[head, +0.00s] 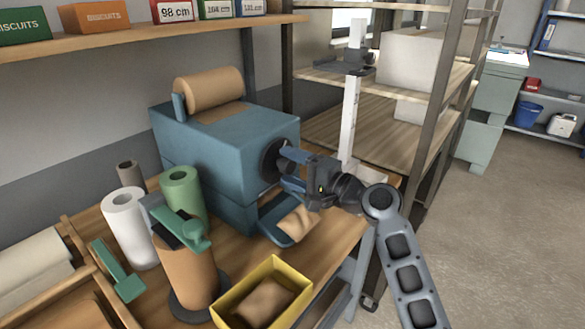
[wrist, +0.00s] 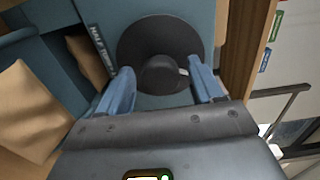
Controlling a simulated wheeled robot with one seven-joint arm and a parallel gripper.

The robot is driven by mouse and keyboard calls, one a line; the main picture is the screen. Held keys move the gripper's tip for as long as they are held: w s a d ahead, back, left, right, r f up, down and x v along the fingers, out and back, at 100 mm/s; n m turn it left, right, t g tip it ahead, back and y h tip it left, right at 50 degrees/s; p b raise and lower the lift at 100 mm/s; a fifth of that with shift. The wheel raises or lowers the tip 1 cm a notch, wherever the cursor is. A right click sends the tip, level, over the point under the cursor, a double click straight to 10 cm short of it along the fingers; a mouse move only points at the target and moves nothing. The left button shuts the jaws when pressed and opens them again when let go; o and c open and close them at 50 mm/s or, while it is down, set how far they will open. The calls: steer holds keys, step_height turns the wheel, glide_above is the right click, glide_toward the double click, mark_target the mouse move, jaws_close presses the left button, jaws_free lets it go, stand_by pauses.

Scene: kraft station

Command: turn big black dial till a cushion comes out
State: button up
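A blue machine (head: 215,150) with a roll of brown paper (head: 209,88) on top stands on the wooden bench. Its big black dial (head: 271,160) is on the face toward my gripper (head: 285,172). In the wrist view the dial (wrist: 187,42) has a raised central knob (wrist: 160,75) with a small white mark. My gripper's blue fingers (wrist: 165,88) are open, one on each side of the knob, with gaps visible. Tan paper (head: 297,223) lies at the blue outlet tray (head: 281,235) below the dial. It also shows in the wrist view (wrist: 88,58).
A yellow box (head: 238,296) holding brown paper stands at the bench front. White (head: 128,228) and green (head: 182,192) rolls and a brown paper roll (head: 184,270) stand left. A wooden shelf rack (head: 425,110) is behind my arm; open floor lies right.

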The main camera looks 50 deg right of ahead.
steer(key=s+b, duration=0.2)
steer(key=s, duration=0.5)
steer(key=shift+s+d, duration=0.1)
steer(key=shift+s, duration=0.3)
stand_by(0.5)
